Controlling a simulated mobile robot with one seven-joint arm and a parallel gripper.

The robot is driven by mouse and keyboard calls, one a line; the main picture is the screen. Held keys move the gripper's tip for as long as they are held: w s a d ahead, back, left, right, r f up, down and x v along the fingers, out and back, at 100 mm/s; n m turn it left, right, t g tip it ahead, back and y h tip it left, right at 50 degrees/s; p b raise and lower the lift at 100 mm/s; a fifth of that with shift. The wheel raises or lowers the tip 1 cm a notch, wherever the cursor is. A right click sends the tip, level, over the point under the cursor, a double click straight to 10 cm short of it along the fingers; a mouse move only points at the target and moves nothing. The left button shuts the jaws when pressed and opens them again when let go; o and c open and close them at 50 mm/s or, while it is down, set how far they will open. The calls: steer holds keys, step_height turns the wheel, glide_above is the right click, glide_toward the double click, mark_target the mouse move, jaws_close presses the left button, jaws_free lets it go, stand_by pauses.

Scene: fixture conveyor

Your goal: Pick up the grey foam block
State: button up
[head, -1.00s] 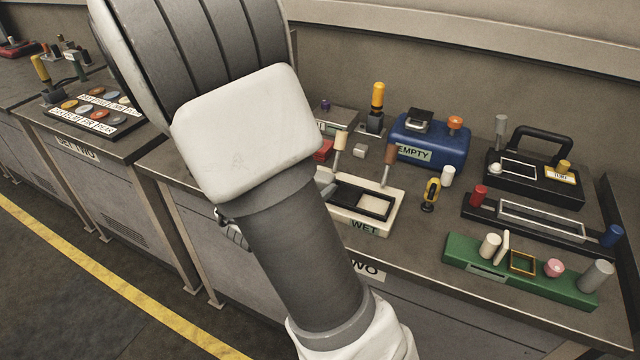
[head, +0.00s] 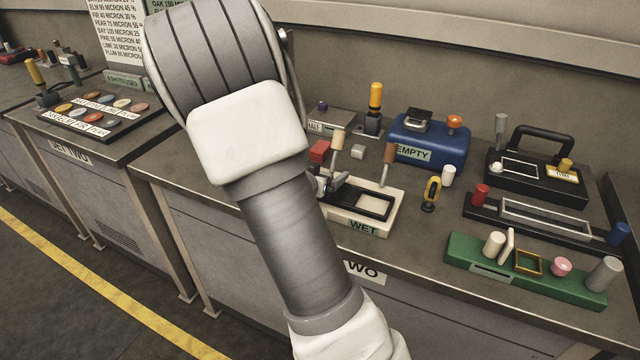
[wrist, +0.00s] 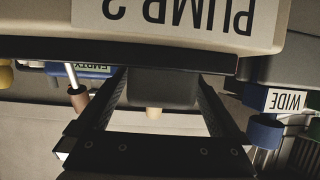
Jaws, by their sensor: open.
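A small light grey block (head: 358,152) sits on the bench behind the white tray marked WET (head: 352,222) in the head view; it looks like the grey foam block. My gripper (head: 335,183) shows partly beside my forearm, over the left part of that tray, in front of and left of the block. In the wrist view my gripper (wrist: 161,84) has its two fingers spread apart with nothing visibly held. A dark grey box-like part shows between or beyond the fingers. I cannot make out the foam block in the wrist view.
Two upright handles rise by the tray, one cream-topped (head: 337,139) and one brown (head: 389,155). A red block (head: 319,151) is left of the grey block. A blue box marked EMPTY (head: 455,145) stands behind right.

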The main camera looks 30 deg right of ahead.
steer(key=shift+c, duration=0.3)
steer(key=c, duration=1.4)
steer(key=shift+r, duration=0.15)
step_height(320, 180, up, 5)
steer(key=shift+f+p, duration=0.15)
steer(key=shift+p, duration=1.05)
steer(key=s+r, duration=0.2)
steer(key=s, duration=0.1)
steer(key=s+d+r, duration=0.1)
steer(key=s+r, duration=0.1)
steer(key=s, duration=0.2)
steer(key=s+d+r, duration=0.1)
steer(key=s+r, duration=0.1)
steer(key=s, duration=0.2)
steer(key=shift+s+d+b, duration=0.15)
steer(key=shift+d+b, duration=0.1)
steer(key=shift+b, duration=0.05)
steer(key=shift+r, duration=0.1)
